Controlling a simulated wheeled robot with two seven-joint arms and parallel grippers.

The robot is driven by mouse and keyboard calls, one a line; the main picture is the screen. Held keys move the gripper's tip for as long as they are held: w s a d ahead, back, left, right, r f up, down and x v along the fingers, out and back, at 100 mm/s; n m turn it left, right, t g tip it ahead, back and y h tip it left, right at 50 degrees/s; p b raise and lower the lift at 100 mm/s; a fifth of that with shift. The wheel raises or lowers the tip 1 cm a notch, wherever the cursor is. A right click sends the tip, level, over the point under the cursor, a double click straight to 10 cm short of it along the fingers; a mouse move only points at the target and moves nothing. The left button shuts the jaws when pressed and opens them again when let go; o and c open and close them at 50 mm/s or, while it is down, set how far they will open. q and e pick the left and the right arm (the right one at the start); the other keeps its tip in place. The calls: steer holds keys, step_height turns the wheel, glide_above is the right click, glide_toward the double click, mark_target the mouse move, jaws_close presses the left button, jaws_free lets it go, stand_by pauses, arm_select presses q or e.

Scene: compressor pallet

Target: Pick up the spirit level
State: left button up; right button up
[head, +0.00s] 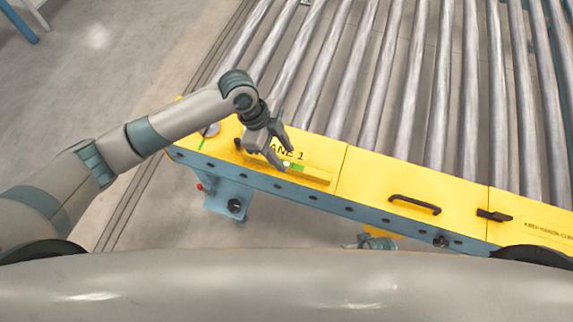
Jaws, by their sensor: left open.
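The spirit level (313,174) is a yellow bar with a green vial. It lies along the yellow side cover of the roller conveyor, near the black "LANE 1" lettering. My left gripper (286,159) is open, with its fingers pointing down at the level's vial part. The fingers overlap the level in the picture; I cannot tell whether they touch it. The gripper hides part of the level and of the lettering. My right gripper does not show clearly.
The yellow side cover (365,175) carries a black handle (414,203) and a black latch (494,215) to the right. Metal rollers (410,100) fill the area behind. A round item (210,129) sits at the cover's left end. Open floor lies to the left.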

mark_target(286, 164)
arm_select(q)
steer(key=shift+a+x, duration=0.2)
steer(key=shift+x, duration=1.1)
steer(key=shift+a+x, duration=0.2)
steer(key=shift+x, duration=1.1)
steer(key=shift+f, duration=0.1)
jaws_close()
